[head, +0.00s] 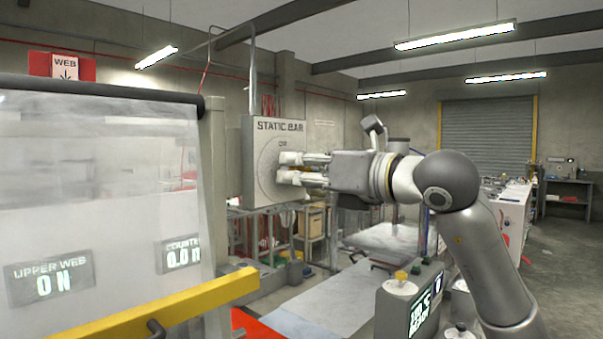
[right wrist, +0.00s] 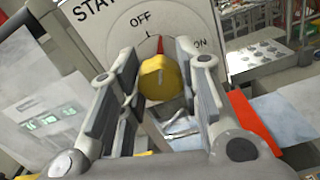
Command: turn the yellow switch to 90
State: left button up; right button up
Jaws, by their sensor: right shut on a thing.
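The yellow switch (right wrist: 160,80) is a round knob with a red pointer on a grey panel marked STATIC BAR (head: 262,135). In the right wrist view the pointer stands just to the right of the OFF tick, with ON further right. My right gripper (head: 282,168) is at the panel's dial, its fingers pointing at it. In the right wrist view the fingers (right wrist: 158,85) are on both sides of the knob, shut on it. In the head view the fingers hide the knob. My left gripper is not in view.
A film web (head: 90,190) with a yellow rail (head: 150,308) stands at the left. A long white bench (head: 512,210) stands at the right.

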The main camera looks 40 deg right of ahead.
jog(key=m, duration=0.6)
jog(key=shift+m, duration=0.3)
jog(key=m+b, duration=0.1)
jog(key=m, duration=0.5)
jog(key=shift+m, duration=0.3)
jog(key=o, duration=1)
jog(key=shift+d, duration=0.1)
jog(key=shift+s, duration=0.1)
jog(key=s, duration=0.8)
jog(key=s+d, duration=0.1)
jog(key=s, duration=0.3)
